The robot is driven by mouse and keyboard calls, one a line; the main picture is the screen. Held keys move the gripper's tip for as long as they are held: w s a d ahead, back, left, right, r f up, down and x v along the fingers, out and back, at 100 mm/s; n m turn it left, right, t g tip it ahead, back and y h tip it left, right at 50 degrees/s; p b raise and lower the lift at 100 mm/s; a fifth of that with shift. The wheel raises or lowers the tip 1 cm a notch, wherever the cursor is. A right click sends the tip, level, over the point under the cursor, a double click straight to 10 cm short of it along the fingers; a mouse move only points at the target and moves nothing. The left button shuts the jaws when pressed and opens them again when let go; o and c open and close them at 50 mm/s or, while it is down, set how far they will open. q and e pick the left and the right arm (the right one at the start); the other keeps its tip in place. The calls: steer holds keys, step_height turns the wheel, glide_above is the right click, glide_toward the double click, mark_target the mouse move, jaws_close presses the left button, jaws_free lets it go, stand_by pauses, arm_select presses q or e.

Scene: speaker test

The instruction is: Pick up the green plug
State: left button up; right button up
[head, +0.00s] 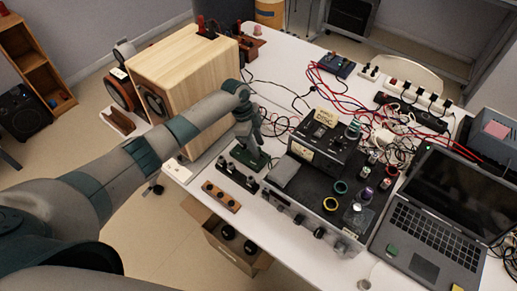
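My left arm reaches in from the left, and its gripper (253,146) points down over a small green board (247,159) at the near left edge of the table. The gap between its fingers is too small to make out, and nothing held shows clearly. I cannot single out a green plug for certain; the gripper covers part of the board. A small dark green piece (393,250) lies on the laptop's near left corner. My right gripper is not in view.
A black test unit (290,205) with several rings and jars on top stands right of the gripper. A wooden speaker (188,65) stands behind the arm. A wooden strip (221,197) lies nearer. An open laptop (430,215) is at right. Red and black cables cover the back.

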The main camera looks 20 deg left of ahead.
arm_select(q)
steer(key=shift+x, duration=1.1)
jaws_close()
